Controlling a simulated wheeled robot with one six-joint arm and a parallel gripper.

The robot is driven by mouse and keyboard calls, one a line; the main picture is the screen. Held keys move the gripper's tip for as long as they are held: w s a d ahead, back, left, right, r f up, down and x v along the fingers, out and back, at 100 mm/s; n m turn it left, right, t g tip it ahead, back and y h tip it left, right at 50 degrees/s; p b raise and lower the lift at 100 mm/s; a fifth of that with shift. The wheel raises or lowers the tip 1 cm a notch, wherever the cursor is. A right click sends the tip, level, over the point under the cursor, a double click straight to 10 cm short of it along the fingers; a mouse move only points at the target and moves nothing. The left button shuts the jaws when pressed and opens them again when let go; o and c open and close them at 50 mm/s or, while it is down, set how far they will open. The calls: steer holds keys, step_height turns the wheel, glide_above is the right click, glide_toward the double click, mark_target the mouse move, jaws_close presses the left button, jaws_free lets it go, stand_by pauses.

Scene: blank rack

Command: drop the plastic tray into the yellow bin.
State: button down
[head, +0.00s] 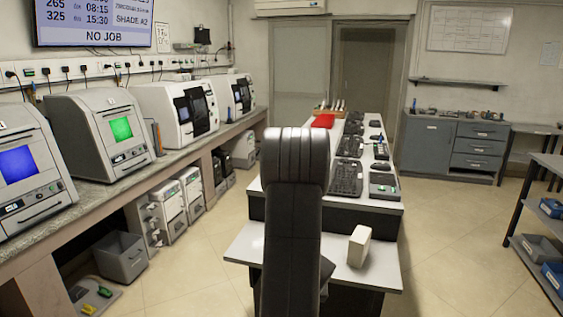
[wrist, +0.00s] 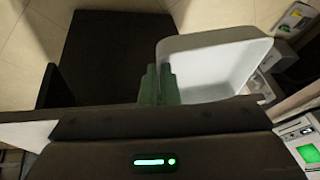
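The white plastic tray (wrist: 210,55) shows in the wrist view, with its open inside facing the camera and its walls rounded. My gripper (wrist: 158,80) has its two greenish fingers close together at the tray's left wall, and they appear shut on that wall. Part of the tray is hidden behind the fingers and the gripper body. In the head view my dark arm hides the gripper and I cannot make out the tray for certain. I see no yellow bin in either view.
A bench (head: 245,245) stands ahead, with a cream block (head: 359,246) on its low front shelf and keyboards (head: 346,178) higher up. Machines (head: 115,130) line the left counter. A grey bin (head: 122,257) is below it. The floor (head: 460,230) at right is clear.

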steer(key=shift+n, duration=0.4)
steer(key=a+f, duration=0.1)
steer(key=a, duration=0.1)
steer(key=a+f, duration=0.1)
steer(key=a, duration=0.1)
steer(key=a+f, duration=0.2)
steer(key=shift+r, duration=0.1)
